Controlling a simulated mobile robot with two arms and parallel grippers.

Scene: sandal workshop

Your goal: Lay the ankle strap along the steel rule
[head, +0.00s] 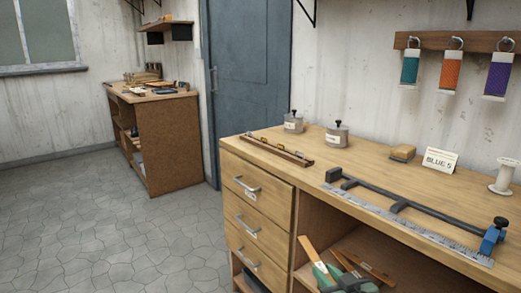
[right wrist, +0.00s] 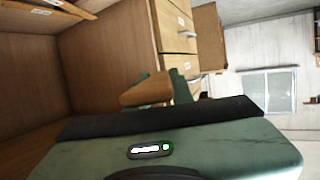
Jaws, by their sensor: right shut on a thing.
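The steel rule (head: 400,222) lies along the front edge of the workbench top, in the head view. A dark bar (head: 408,202) with a blue end block (head: 490,240) lies just behind it. My right gripper (head: 328,274) is low in front of the open shelf, below the bench top and the rule. It is shut on a tan strip (head: 308,251), which may be the ankle strap. In the right wrist view the tan piece (right wrist: 146,90) shows by the green fingers, and its far part is hidden. My left gripper is not in view.
Behind the rule stand two lidded tins (head: 337,134), a tan block (head: 403,152), a "BLUE 5" card (head: 440,160) and a white spool (head: 504,176). A wooden rack (head: 281,150) lies at the bench's left. More strips (head: 375,270) show in the shelf. The floor at left is clear.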

